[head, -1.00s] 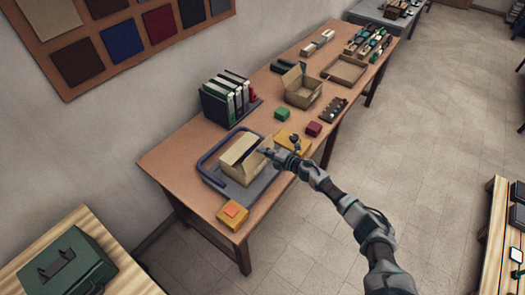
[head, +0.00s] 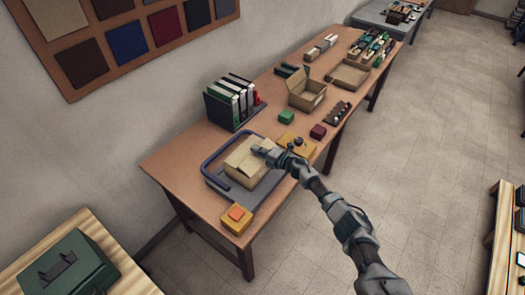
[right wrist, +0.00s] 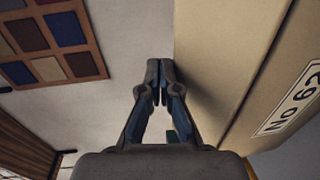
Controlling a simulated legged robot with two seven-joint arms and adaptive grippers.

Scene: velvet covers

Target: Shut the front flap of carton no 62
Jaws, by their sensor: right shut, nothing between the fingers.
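Carton no 62 (head: 246,168) is a small tan box on a grey tray with a blue rail (head: 216,180) on the long table. Its top looks covered by flaps, with the front flap lying down nearly level near my fingers. My right gripper (head: 260,151) is shut and empty, over the carton's top at its far right part. In the right wrist view the shut fingertips (right wrist: 160,70) are close beside a broad tan carton panel (right wrist: 215,60); contact is unclear. The label "No 62" (right wrist: 295,98) shows on the adjoining face. My left gripper is out of view.
An open carton (head: 306,92), green block (head: 286,117) and dark red block (head: 318,131) are farther along. Floor to the right is clear.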

